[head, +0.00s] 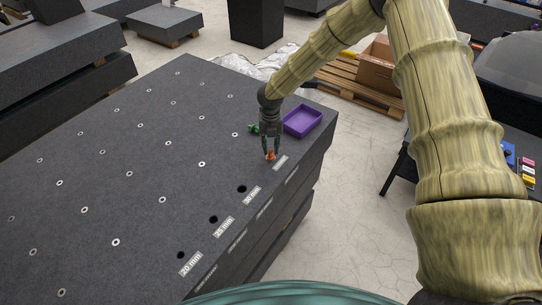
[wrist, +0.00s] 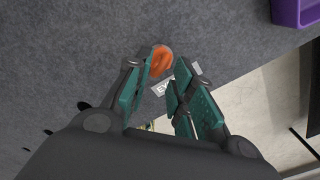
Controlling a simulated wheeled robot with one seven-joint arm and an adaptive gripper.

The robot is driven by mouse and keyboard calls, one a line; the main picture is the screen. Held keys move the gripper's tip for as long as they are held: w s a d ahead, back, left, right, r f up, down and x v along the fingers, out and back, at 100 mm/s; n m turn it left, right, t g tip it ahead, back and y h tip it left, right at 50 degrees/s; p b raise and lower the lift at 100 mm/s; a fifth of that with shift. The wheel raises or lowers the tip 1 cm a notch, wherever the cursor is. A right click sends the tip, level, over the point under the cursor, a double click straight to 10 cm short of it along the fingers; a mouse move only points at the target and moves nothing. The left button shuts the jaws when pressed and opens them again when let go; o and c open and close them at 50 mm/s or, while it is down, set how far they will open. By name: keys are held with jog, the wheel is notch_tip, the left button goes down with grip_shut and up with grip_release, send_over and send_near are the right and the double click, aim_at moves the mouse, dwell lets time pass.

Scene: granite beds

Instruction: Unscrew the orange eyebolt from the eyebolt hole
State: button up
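The orange eyebolt (head: 271,155) stands at the granite bed's right edge, beside a label plate (head: 281,163). In the wrist view the orange eyebolt (wrist: 161,58) shows as a rounded shape at the fingertips. My gripper (head: 270,146) points down over it. In the wrist view my gripper (wrist: 165,68) has its two green-padded fingers on either side of the eyebolt. The left finger overlaps or nearly touches it, and a small gap shows at the right finger. The eyebolt hole is hidden.
A purple tray (head: 303,121) sits on the bed (head: 140,190) behind and right of my gripper, with a green object (head: 253,128) to the left of it. Labelled dark holes (head: 213,219) line the near edge. The bed's edge drops to the floor on the right.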

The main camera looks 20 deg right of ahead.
aim_at(271, 150)
jog(key=shift+r, duration=3)
notch_tip(271, 150, up, 12)
jog(key=shift+a, duration=0.1)
